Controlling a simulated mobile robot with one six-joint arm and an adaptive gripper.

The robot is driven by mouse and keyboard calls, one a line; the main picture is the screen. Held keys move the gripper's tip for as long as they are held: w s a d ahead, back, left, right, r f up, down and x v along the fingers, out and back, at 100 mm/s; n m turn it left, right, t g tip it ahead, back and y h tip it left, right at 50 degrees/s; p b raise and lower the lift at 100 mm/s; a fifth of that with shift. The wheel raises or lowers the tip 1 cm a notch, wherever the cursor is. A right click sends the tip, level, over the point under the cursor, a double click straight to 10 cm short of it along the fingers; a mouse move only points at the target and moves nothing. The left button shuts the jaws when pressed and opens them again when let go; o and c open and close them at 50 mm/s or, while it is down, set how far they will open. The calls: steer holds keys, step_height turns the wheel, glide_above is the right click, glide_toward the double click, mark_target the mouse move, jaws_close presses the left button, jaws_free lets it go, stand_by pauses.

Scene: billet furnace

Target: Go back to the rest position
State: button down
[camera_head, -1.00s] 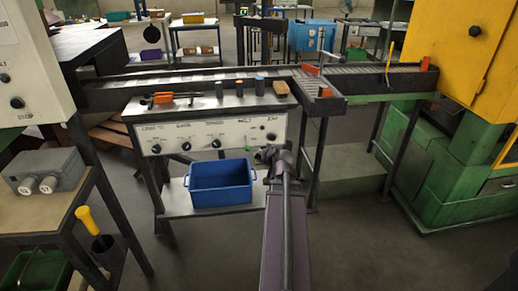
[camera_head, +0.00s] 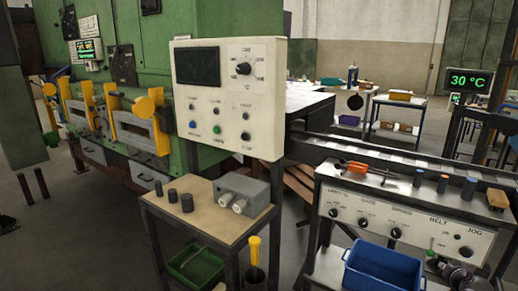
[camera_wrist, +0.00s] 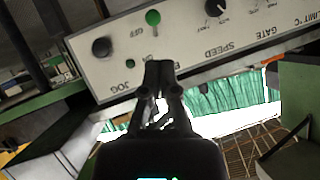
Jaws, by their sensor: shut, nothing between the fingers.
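My gripper (camera_wrist: 160,75) is in the middle of the wrist view, with its fingertips together and nothing between them. It is in front of the belt control panel (camera_wrist: 190,45), which looks upside down there, with a green switch and black knobs. In the head view the same panel (camera_head: 385,222) is at the lower right. Part of my arm's end (camera_head: 455,275) shows at the lower right edge, and the fingertips cannot be made out there.
A blue bin (camera_head: 383,270) sits below the panel. A small table (camera_head: 190,220) with dark cylinders and a grey box (camera_head: 243,190) stands at centre. The white control cabinet (camera_head: 228,95) and green furnace (camera_head: 140,60) are behind. Grey floor is clear at left.

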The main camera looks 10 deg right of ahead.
steer(key=w+a+f+n+g+y, duration=0.2)
steer(key=w+a, duration=0.1)
steer(key=a, duration=0.5)
steer(key=w+a+f+n+g+y, duration=0.1)
steer(key=w+a+f+n+y, duration=0.15)
steer(key=a, duration=0.65)
steer(key=w+a+f+n+g+y, duration=0.1)
steer(key=w+a+f+g+y, duration=0.15)
steer(key=a, duration=0.55)
steer(key=s+a+f+n+g+h, duration=0.1)
steer(key=s+a+f+n+g, duration=0.15)
steer(key=a, duration=0.85)
steer(key=s+a+f+n+g+h, duration=0.1)
steer(key=s+a+g, duration=0.25)
steer(key=a, duration=0.75)
step_height(320, 180, up, 15)
steer(key=p, duration=1.4)
steer(key=shift+w+d, duration=0.2)
steer(key=shift+d, duration=0.05)
steer(key=shift+f, duration=0.1)
